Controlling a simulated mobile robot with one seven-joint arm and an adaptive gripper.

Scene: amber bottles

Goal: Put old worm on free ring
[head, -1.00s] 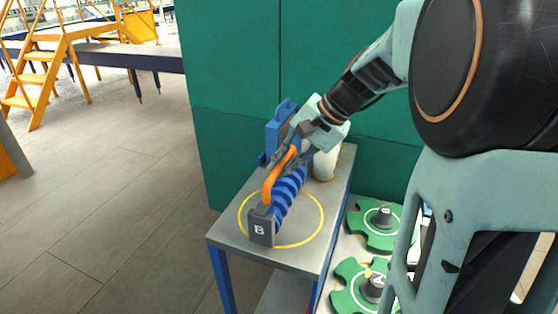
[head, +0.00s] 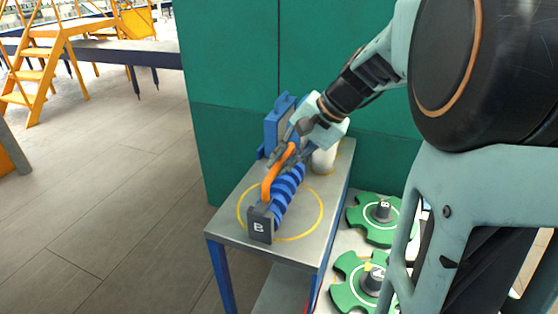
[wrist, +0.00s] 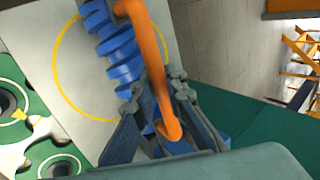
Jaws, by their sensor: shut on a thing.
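The old worm is a blue screw (head: 287,190) with an orange handle (head: 273,176) and a dark end block marked B (head: 261,222). It lies lengthwise over the yellow ring (head: 322,213) on the grey table top, with its end block at the ring's front-left edge. Whether it rests fully on the table is hard to tell. My gripper (head: 287,157) is shut on the far end of the orange handle. In the wrist view my gripper's fingers (wrist: 165,125) close around the handle (wrist: 146,45), with the blue screw (wrist: 118,50) beside it and the ring (wrist: 58,88) beyond.
A blue device (head: 279,127) and a white cylinder (head: 324,161) stand at the back of the table (head: 228,227). Green gears (head: 372,228) lie on a lower surface to the right. A green wall (head: 235,80) is behind. Open floor lies to the left.

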